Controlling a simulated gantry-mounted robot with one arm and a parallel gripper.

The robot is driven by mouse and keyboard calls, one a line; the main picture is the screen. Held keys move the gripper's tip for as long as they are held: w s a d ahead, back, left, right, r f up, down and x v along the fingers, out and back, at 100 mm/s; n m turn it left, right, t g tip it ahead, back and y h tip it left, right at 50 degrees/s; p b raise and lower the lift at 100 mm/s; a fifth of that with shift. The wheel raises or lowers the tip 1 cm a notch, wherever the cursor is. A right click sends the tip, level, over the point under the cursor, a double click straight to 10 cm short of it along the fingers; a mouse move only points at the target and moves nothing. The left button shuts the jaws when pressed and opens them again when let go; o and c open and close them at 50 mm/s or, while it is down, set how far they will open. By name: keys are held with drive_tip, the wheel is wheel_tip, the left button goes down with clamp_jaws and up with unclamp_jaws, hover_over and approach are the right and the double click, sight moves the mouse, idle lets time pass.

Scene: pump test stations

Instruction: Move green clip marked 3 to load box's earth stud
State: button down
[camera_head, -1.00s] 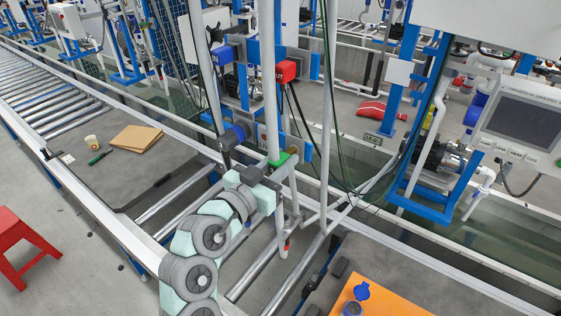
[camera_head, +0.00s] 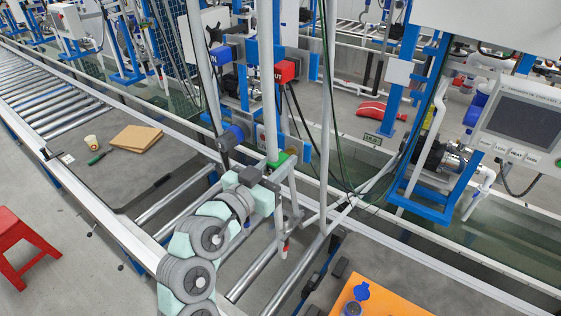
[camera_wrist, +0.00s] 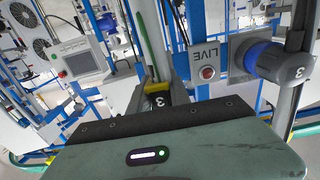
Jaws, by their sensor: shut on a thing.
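My gripper (camera_head: 266,169) is at a white upright post, shut on the green clip (camera_head: 279,160), of which only a small green part shows in the head view. In the wrist view my gripper (camera_wrist: 158,98) is shut, with a "3" on the part between its fingers and a green lead (camera_wrist: 147,50) rising behind it. A blue-and-grey round connector (camera_wrist: 258,60), also marked 3, is to the right. I cannot make out the load box's earth stud in either view.
A panel marked LIVE with a red lamp or button (camera_wrist: 207,73) is close to the right of my gripper. Dark and green cables hang behind the post. Rollers (camera_head: 170,205) lie below left.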

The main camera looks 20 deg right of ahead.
sight(271, 171)
drive_tip(key=shift+b+v, duration=0.75)
drive_tip(key=shift+v, duration=2.1)
